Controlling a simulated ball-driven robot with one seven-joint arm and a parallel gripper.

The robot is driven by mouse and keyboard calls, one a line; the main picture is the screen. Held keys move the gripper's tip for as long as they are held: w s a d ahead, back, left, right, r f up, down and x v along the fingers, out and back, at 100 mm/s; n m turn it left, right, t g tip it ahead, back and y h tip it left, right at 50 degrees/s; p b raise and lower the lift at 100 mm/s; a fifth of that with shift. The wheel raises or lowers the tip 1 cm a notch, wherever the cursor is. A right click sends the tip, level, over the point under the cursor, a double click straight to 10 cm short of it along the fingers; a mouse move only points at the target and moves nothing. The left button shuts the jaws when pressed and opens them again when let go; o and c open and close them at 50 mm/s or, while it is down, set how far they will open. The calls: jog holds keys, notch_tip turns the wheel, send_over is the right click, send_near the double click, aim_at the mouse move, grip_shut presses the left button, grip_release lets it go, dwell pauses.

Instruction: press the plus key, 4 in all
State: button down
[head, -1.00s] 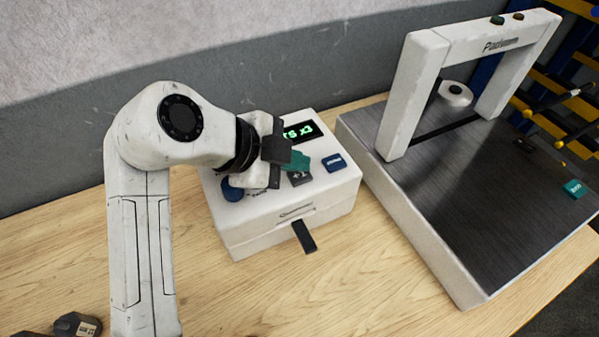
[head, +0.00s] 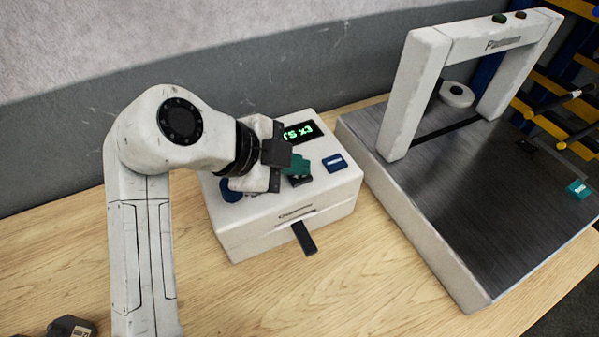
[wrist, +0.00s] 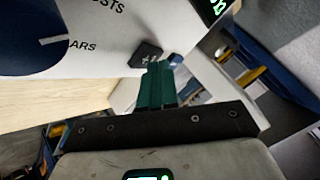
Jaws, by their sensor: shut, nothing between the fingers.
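The plus key (head: 301,181) is a small dark key on the white box (head: 285,238), mostly hidden behind my fingertips in the head view. The wrist view shows it as a black key with a white mark (wrist: 146,54). My gripper (head: 298,166) has teal fingers, shut and empty, with their tips over the key; the wrist view shows them (wrist: 156,75) beside its edge. I cannot tell whether they touch it. The display (head: 299,132) shows green characters that look like an upturned "x3", partly hidden.
A blue key (head: 334,162) lies right of the plus key, and a round blue knob (head: 231,192) lies left. A dark tab (head: 304,238) sticks out of the box front. A machine with a white arch (head: 405,100) and dark bed stands close right.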

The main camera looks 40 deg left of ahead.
aim_at(295, 178)
jog(key=shift+f, duration=0.3)
dwell(0.5)
jog(key=shift+r, duration=0.85)
jog(key=shift+r, duration=0.15)
jog(key=shift+r+p, duration=1.35)
jog(key=shift+r, duration=1.05)
